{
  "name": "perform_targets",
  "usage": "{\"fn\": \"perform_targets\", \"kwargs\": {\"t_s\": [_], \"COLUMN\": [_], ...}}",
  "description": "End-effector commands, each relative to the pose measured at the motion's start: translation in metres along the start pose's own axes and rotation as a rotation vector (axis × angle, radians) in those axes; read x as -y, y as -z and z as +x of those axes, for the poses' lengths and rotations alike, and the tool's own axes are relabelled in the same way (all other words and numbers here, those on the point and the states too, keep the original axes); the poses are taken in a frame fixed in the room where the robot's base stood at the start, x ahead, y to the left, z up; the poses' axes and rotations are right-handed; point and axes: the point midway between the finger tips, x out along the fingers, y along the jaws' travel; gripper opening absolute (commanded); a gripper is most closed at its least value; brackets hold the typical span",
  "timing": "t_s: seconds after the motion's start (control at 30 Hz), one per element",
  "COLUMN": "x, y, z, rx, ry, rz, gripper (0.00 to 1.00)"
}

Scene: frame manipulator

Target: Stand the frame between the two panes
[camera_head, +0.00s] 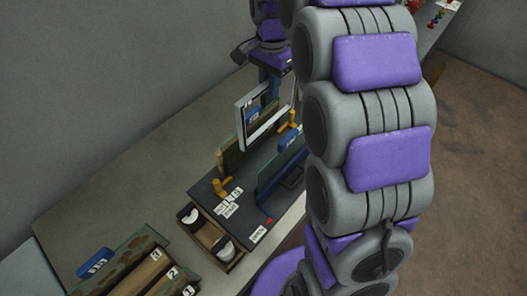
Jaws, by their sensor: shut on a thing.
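A white rectangular frame (239,121) is upright and tilted in the picture, over the dark base board (205,187). My gripper (268,82) is at the frame's upper right and shut on it; the fingertips are partly hidden. One pane with a tan edge (231,160) stands on the left side of the board, partly behind the frame. A dark blue pane (270,184) stands to the right, partly hidden by my arm. The frame's lower edge looks close to the gap between the panes; I cannot tell whether it touches the board.
Yellow clamps (222,186) stand at the board's edge. A wooden box (216,237) with white round items sits in front. A numbered slotted rack (140,271) and a blue object (95,262) are at the lower left. The grey table (130,185) is clear at left.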

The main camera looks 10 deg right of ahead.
Motion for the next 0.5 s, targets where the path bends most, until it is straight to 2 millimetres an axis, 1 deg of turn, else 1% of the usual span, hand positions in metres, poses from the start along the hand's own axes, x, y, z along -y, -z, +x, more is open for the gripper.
{"fn": "perform_targets", "kwargs": {"t_s": [0.03,0.2,0.33,0.5], "x": [-0.001,0.001,0.001,-0.001], "y": [-0.001,-0.002,0.000,0.001], "z": [0.015,0.055,0.077,0.094], "rx": [0.001,0.000,-0.001,0.002], "ry": [-0.002,-0.005,0.000,0.001], "rz": [-0.001,-0.002,-0.003,-0.003], "gripper": [0.00,0.00,0.00,0.00]}}
